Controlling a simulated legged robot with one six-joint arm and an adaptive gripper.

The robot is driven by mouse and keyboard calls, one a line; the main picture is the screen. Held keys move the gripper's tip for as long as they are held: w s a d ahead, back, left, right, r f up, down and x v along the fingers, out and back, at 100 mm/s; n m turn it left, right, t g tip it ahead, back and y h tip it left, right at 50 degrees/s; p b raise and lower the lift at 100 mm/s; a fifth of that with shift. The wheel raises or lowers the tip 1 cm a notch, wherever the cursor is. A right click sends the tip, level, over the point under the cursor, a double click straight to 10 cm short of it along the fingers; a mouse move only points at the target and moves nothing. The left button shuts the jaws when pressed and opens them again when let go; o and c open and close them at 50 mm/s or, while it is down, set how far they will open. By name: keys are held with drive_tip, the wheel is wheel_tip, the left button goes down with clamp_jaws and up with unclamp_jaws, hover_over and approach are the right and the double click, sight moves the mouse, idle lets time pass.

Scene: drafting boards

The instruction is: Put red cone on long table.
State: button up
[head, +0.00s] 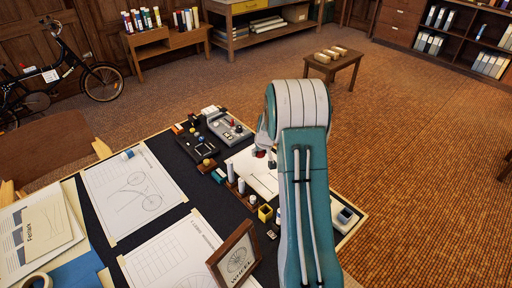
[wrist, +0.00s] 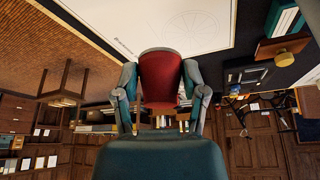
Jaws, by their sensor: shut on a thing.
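My gripper (head: 265,154) hangs over the far part of a large drawing-covered table (head: 163,223), mostly hidden behind my teal arm. In the wrist view my gripper (wrist: 160,72) has its two fingers closed on the sides of the red cone (wrist: 161,78). Only a small red patch of the cone (head: 259,154) shows in the head view. The cone appears to be above a white drawing sheet (wrist: 180,22); whether it touches the sheet cannot be told. I cannot tell for sure which table is the long one.
Grey and black devices (head: 229,127), small cylinders, a yellow cup (head: 265,213) and a framed wheel picture (head: 235,257) crowd the table near my gripper. A small wooden stool (head: 333,64) with several blocks stands beyond. A long wooden bench (head: 262,32) stands at the back wall.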

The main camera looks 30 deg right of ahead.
sight(260, 168)
drive_tip(key=shift+s+d+f, duration=0.1)
drive_tip(key=shift+d+f, duration=0.05)
drive_tip(key=shift+f, duration=3.2)
drive_tip(key=shift+f, duration=0.3)
drive_tip(key=o, duration=1.3)
drive_tip(key=v, duration=1.2)
